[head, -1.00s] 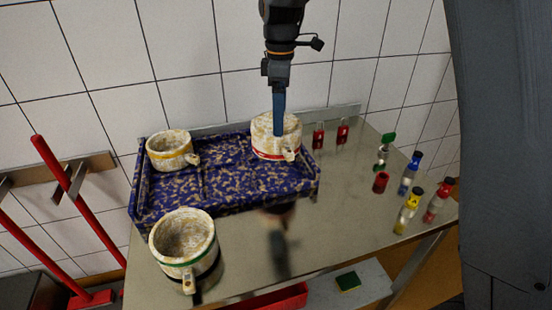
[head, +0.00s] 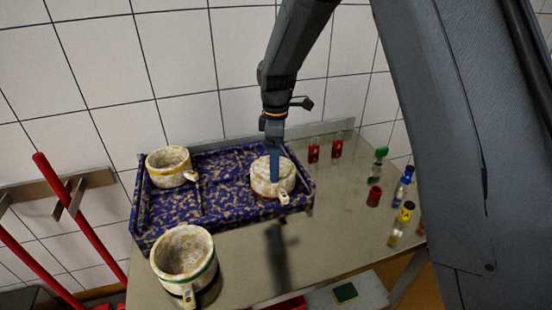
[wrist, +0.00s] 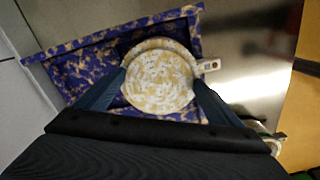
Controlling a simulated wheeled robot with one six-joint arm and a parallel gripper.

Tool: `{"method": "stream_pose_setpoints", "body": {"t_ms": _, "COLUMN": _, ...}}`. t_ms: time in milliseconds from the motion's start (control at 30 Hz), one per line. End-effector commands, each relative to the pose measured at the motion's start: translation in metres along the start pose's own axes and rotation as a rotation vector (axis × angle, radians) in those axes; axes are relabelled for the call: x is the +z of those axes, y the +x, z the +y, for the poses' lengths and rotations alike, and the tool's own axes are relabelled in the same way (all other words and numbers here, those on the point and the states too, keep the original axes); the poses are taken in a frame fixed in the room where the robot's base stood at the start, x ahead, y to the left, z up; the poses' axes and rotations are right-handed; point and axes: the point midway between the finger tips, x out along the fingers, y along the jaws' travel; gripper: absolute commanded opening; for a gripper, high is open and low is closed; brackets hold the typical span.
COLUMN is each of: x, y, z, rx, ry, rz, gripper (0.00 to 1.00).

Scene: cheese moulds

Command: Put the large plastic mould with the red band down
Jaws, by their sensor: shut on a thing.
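The large cream, mottled mould with the red band (head: 262,188) is in the right part of the blue speckled tray (head: 225,217). Its handle points to the front right. My gripper (head: 274,178) reaches down from above and is shut on this mould. In the wrist view the mould (wrist: 160,80) lies between the two fingers, with its handle to the right. Its underside is hidden, so I cannot tell whether it touches the tray floor.
A yellow-banded mould (head: 170,168) stands in the tray's left part. A green-banded mould (head: 183,258) stands on the steel table in front. Red-filled jars (head: 314,150), a red cap-like piece (head: 374,196) and several bottles (head: 400,222) stand right of the tray.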

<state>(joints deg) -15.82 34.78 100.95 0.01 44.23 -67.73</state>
Motion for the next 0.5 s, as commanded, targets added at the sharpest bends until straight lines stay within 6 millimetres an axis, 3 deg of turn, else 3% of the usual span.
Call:
{"method": "stream_pose_setpoints", "body": {"t_ms": 167, "x": 0.0000, "y": 0.0027, "z": 0.0001, "rx": 0.000, "ry": 0.000, "rz": 0.000, "gripper": 0.40}}
{"method": "stream_pose_setpoints", "body": {"t_ms": 200, "x": 0.0001, "y": 0.0026, "z": -0.0001, "rx": -0.001, "ry": 0.000, "rz": 0.000, "gripper": 0.94}}
{"method": "stream_pose_setpoints", "body": {"t_ms": 233, "x": 0.0001, "y": 0.0025, "z": -0.0001, "rx": -0.001, "ry": 0.000, "rz": 0.000, "gripper": 0.99}}
{"method": "stream_pose_setpoints", "body": {"t_ms": 500, "x": 0.0001, "y": 0.0004, "z": 0.0000, "rx": 0.000, "ry": 0.000, "rz": 0.000, "gripper": 1.00}}
